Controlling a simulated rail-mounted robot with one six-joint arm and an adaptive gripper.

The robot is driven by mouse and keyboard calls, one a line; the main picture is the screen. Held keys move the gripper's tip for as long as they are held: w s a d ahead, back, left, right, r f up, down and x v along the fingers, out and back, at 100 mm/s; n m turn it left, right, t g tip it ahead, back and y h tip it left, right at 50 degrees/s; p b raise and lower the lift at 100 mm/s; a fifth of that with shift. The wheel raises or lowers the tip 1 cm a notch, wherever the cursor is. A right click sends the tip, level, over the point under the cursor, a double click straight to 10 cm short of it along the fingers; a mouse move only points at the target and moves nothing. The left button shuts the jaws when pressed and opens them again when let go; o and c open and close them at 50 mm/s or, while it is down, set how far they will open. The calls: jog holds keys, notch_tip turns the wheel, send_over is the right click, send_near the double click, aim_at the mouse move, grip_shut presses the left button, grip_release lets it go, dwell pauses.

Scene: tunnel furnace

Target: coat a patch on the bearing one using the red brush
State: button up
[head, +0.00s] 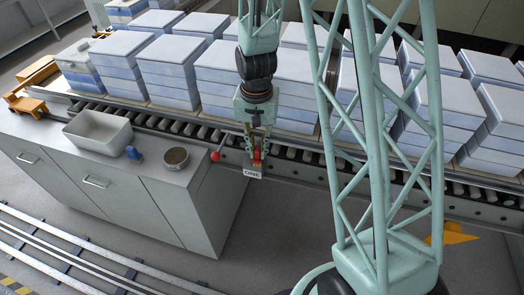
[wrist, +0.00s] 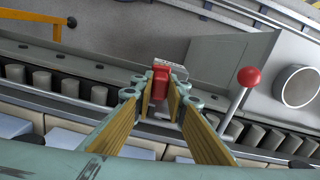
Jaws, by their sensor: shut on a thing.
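My gripper (head: 259,150) is shut on the red brush (head: 257,160), and holds it at the near side of the roller conveyor. In the wrist view the red brush (wrist: 160,82) sits between the yellow-lined fingers of my gripper (wrist: 164,92). A grey plate marked ONE (head: 252,172) is just below the brush in the head view. The bearing one itself is mostly hidden by the brush and fingers. I cannot tell whether the bristles touch it.
A lever with a red ball (head: 215,156) stands close left of my gripper. A grey cabinet (head: 110,180) carries a white tray (head: 97,143), a blue item (head: 132,153) and a round tin (head: 175,157). Pale block stacks (head: 172,65) line the conveyor behind.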

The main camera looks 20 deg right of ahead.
jog(key=shift+w+a, duration=0.6)
jog(key=shift+a, duration=0.05)
jog(key=shift+w+a, duration=1.35)
jog(key=shift+a, duration=0.2)
jog(key=shift+w+d+r, duration=0.1)
jog(key=shift+w, duration=0.05)
jog(key=shift+d, duration=0.1)
jog(key=shift+c, duration=0.2)
jog(key=shift+s+d+b, duration=0.75)
jog(key=shift+s+d, duration=0.6)
jog(key=shift+d, duration=0.15)
jog(key=shift+c, duration=0.2)
